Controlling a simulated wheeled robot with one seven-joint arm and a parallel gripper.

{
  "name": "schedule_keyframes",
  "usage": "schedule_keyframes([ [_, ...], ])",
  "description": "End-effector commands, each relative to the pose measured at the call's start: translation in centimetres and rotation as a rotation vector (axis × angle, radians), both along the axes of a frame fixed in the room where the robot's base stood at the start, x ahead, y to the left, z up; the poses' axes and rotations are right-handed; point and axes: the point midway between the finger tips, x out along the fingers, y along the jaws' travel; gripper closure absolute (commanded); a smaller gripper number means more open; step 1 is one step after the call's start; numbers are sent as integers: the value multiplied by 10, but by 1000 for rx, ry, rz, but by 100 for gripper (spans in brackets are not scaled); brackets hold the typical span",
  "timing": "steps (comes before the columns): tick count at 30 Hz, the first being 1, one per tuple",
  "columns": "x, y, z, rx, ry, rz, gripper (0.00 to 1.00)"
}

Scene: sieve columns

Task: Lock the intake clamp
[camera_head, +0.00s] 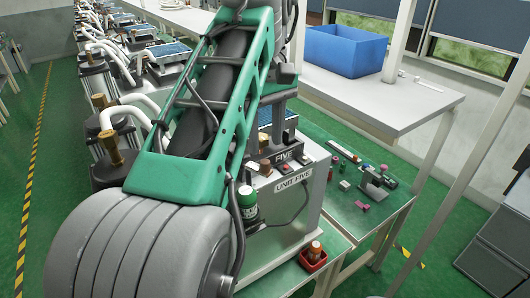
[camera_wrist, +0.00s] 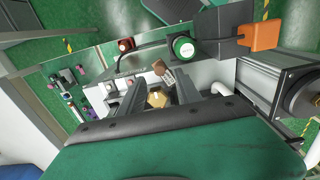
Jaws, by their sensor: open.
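The unit labelled UNIT FIVE (camera_head: 292,184) stands in front of me, partly hidden behind my green arm. No part in view is labelled as the intake clamp, and I cannot tell its state. In the wrist view, my gripper (camera_wrist: 157,95) is open, with its two dark fingers apart. A brass knob-like part (camera_wrist: 157,100) shows in the gap between them; I cannot tell whether they touch it. A small brown block (camera_wrist: 159,67) shows just beyond the fingertips.
Small parts lie on the green bench (camera_head: 345,205). A blue crate (camera_head: 345,50) stands on the white table. Similar units line the left.

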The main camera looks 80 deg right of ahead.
Motion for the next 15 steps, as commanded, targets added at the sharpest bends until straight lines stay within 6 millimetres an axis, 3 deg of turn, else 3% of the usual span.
schedule_keyframes([
  [7, 1, 0, -44, 0, 0, 4, 60],
  [15, 1, -1, -54, -4, 0, 6, 60],
])
